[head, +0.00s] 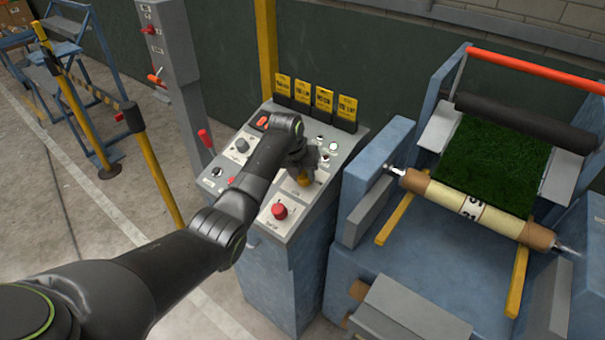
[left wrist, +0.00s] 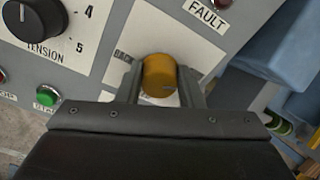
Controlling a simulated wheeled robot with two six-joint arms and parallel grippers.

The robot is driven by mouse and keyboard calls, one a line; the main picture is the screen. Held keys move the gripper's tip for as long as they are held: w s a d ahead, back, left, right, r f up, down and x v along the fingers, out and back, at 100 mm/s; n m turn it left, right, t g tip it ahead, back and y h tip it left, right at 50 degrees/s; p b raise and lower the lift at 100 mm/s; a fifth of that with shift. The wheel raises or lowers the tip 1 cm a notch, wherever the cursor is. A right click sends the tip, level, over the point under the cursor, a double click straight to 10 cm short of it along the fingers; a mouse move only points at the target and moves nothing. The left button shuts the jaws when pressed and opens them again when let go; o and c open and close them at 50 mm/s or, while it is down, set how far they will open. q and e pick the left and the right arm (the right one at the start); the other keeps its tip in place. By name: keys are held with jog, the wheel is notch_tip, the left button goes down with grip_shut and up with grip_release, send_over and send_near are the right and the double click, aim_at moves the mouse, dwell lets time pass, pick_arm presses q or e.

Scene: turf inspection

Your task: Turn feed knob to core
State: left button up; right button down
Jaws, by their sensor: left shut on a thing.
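The feed knob is a yellow-orange round knob (left wrist: 159,76) on the control panel (head: 262,215), with a small pointer mark on its face. In the left wrist view its plate shows part of the word "BACK"; the other labels are hidden. My left gripper (left wrist: 162,88) is shut on the knob, one finger on each side. In the head view the left gripper (head: 302,172) reaches down onto the panel and covers most of the knob. My right gripper is in neither view.
Yellow tags (head: 323,101) stand along the panel's back edge. A blue turf machine (head: 385,265) stands close on the right.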

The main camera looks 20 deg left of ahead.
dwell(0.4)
pick_arm(q)
jog(key=o, duration=1)
jog(key=shift+c, duration=0.2)
jog(key=v, duration=1.7)
jog(key=shift+r+p, duration=0.2)
jog(key=shift+p, duration=0.2)
jog(key=shift+s, duration=0.1)
